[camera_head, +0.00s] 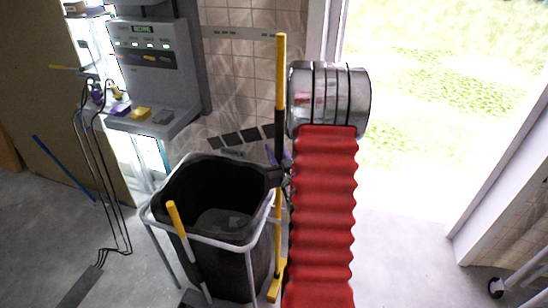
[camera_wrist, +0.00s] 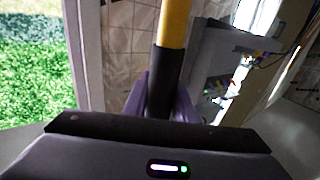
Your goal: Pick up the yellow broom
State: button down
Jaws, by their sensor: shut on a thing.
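The yellow broom (camera_head: 280,75) stands upright in the head view, its long yellow handle with a black grip section rising beside my red arm. Its lower end (camera_head: 275,288) reaches down by the floor, right of the black bin. My gripper (camera_head: 279,156) is at the black section of the handle, with its purple fingers on either side. In the wrist view the yellow handle (camera_wrist: 174,24) and its black part run down between the purple fingers of my gripper (camera_wrist: 168,100). The gripper is shut on the broom handle. My arm hides part of the area right of the broom.
A black bin (camera_head: 250,262) in a white frame stands just left of the broom, with another yellow-topped handle (camera_head: 176,217) at its front. A grey console (camera_head: 150,60) stands at the back left. A blue stick (camera_head: 62,168) leans at left. An open doorway lies right.

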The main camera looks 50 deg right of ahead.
jog(key=s+d, duration=0.4)
jog(key=s, duration=0.4)
jog(key=s+d, duration=0.4)
jog(key=s, duration=0.4)
jog(key=shift+d, duration=0.15)
jog(key=shift+w, duration=0.1)
dwell(0.6)
